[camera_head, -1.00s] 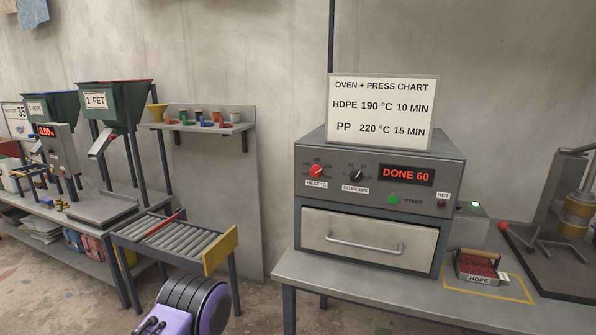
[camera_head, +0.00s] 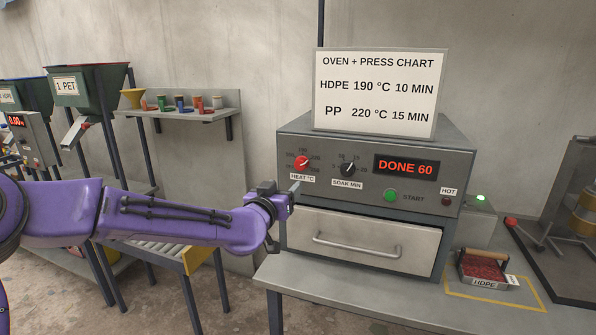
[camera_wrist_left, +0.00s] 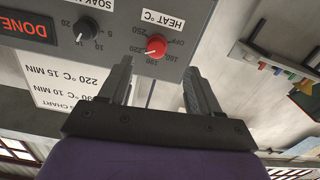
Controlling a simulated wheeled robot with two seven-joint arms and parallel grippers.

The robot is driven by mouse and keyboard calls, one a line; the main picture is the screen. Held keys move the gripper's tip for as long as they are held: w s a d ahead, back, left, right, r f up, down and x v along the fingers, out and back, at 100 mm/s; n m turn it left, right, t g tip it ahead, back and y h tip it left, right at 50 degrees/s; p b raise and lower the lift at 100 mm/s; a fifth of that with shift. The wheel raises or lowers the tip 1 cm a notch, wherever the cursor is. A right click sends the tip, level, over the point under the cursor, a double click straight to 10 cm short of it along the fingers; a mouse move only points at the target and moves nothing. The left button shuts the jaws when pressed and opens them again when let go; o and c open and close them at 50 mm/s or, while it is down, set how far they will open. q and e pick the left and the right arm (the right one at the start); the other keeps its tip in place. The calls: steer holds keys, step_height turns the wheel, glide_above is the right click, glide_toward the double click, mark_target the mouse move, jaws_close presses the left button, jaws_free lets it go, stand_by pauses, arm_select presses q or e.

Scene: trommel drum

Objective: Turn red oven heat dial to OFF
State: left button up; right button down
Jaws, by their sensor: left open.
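The red heat dial (camera_head: 302,163) is at the left of the grey oven's front panel (camera_head: 375,165), above the label HEAT °C. It also shows in the left wrist view (camera_wrist_left: 156,45), which is upside down, with a white pointer line and printed numbers and OFF around it. My left gripper (camera_head: 292,190) is just in front of the oven's left edge, below and left of the dial. In the left wrist view its two fingers (camera_wrist_left: 158,75) are open and empty, and the dial lies beyond the gap between them, apart from both. My right gripper is not in view.
The black soak dial (camera_head: 348,169), the DONE 60 display (camera_head: 406,167) and the green start button (camera_head: 390,195) are right of the red dial. The oven drawer (camera_head: 360,240) is shut, with a protruding handle. A chart (camera_head: 378,92) stands on the oven.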

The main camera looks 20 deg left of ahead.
mark_target(299, 166)
arm_select(q)
steer(key=w+p, duration=0.1)
steer(key=w, duration=0.2)
steer(key=w+r+p, duration=0.1)
steer(key=w, duration=0.3)
steer(key=w+p, duration=0.1)
steer(key=w, duration=0.2)
steer(key=shift+w+d+r, duration=0.3)
steer(key=shift+w, duration=0.05)
steer(key=c, duration=1)
